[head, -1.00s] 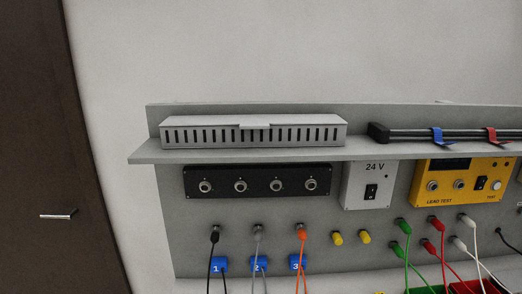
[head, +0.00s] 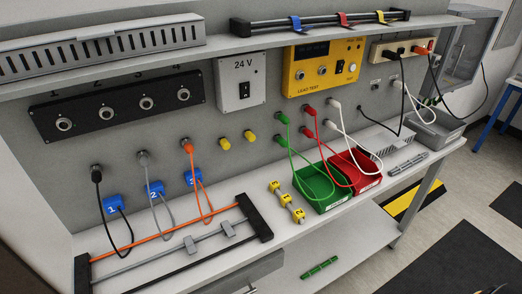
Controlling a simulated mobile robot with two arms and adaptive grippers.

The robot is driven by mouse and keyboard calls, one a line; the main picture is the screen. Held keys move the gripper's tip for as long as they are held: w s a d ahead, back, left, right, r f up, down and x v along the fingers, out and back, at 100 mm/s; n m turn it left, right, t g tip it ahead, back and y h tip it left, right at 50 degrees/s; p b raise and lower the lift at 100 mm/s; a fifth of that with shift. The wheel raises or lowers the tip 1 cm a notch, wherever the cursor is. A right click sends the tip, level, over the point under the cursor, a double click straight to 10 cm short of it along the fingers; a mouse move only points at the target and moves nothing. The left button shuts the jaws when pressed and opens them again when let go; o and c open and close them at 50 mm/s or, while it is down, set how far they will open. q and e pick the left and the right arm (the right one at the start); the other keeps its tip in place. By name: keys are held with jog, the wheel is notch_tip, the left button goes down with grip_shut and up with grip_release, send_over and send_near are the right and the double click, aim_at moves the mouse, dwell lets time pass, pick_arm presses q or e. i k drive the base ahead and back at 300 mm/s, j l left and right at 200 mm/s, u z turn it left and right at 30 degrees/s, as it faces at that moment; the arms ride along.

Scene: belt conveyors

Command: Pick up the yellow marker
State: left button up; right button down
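Three small yellow markers lie in a row on the bench top, left of the green bin: one at the back (head: 275,186), a middle one (head: 285,199) and one at the front (head: 298,215). They carry dark marks too small to read surely. Grey parts show between them. Blue markers numbered 1 (head: 113,206), 2 (head: 155,191) and 3 (head: 191,177) sit on the hanging leads. Neither of my grippers is in view.
A green bin (head: 318,206) and a red bin (head: 362,188) stand right of the yellow markers. A rack with rods and black ends (head: 254,216) lies to their left. Leads hang from the panel above.

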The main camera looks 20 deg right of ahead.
aim_at(299, 213)
jog(key=z, duration=1.1)
